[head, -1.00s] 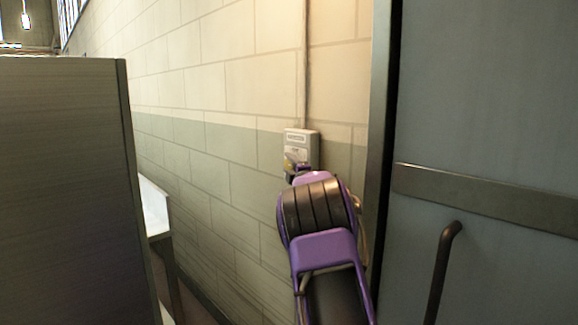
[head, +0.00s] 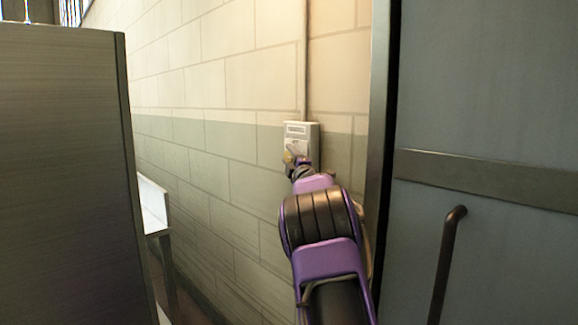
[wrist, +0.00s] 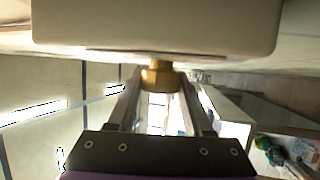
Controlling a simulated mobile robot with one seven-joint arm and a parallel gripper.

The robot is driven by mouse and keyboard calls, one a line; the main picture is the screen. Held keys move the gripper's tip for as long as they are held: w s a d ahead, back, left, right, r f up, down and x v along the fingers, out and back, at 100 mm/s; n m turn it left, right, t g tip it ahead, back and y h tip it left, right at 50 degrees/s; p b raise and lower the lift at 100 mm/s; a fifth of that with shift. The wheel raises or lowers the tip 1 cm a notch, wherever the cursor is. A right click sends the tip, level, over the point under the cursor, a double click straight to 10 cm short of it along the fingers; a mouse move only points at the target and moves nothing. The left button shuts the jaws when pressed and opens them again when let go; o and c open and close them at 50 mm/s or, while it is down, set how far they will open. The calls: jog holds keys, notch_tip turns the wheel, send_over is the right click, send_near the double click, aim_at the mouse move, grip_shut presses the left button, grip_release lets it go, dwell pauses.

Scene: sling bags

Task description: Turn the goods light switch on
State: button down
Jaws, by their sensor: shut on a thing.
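The light switch is a pale grey box (head: 300,134) on the block wall, with a small label at its top and a conduit running up from it. It also fills the top of the wrist view as a pale casing (wrist: 155,22). A brass-coloured switch lever (wrist: 160,75) sticks out from its front, and its tip shows in the head view (head: 288,157). My gripper (wrist: 163,80) is shut on this lever, one finger on each side, just in front of the box. In the head view my purple arm hides the lower part of the grip. I cannot tell the switch's setting.
A grey door (head: 490,110) with a bar handle (head: 448,250) stands close on the right. A tall dark panel (head: 62,180) blocks the left, with a white-topped table (head: 153,205) behind it. Bare wall lies between the table and the switch.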

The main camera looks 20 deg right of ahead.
jog(key=shift+c, duration=1.5)
grip_release()
jog(key=shift+s, duration=0.1)
jog(key=b+v, duration=0.1)
jog(key=v, duration=1.6)
jog(key=shift+s, duration=0.15)
jog(key=shift+a, duration=0.1)
